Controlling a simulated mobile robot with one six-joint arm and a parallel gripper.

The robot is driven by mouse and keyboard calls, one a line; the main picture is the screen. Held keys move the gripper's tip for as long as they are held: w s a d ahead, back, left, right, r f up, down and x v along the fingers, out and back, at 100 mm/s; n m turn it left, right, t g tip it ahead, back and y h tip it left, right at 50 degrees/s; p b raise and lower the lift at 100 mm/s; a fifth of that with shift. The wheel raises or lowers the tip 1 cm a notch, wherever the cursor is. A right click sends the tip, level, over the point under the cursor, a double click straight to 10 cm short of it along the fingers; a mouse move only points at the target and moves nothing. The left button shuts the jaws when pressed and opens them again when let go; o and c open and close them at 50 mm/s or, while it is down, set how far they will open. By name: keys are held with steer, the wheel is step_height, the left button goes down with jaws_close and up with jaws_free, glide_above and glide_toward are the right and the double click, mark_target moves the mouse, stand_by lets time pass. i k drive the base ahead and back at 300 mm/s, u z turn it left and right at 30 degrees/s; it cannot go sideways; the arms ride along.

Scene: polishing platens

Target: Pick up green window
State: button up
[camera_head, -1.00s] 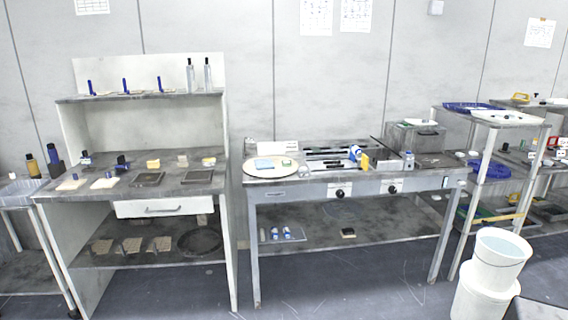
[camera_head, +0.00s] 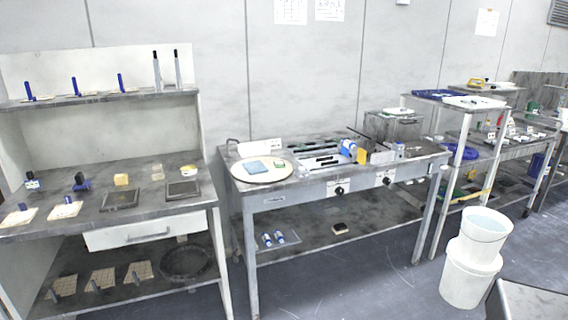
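I cannot clearly make out a green window. A small greenish patch (camera_head: 388,112) shows on top of the grey box at the back right of the middle bench, too small to identify. A green item (camera_head: 534,106) stands on the far right bench, also too small to identify. My gripper is not in view.
The middle bench (camera_head: 310,190) carries a round cream plate (camera_head: 262,171) with a blue pad (camera_head: 264,164). A shelved bench (camera_head: 60,226) stands left. A wire-legged rack (camera_head: 455,150) and stacked white buckets (camera_head: 470,276) stand right. Floor (camera_head: 350,285) before the middle bench is clear.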

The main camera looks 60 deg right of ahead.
mark_target(278, 164)
steer(key=z, duration=0.7)
steer(key=i, duration=1.05)
steer(key=z, duration=0.55)
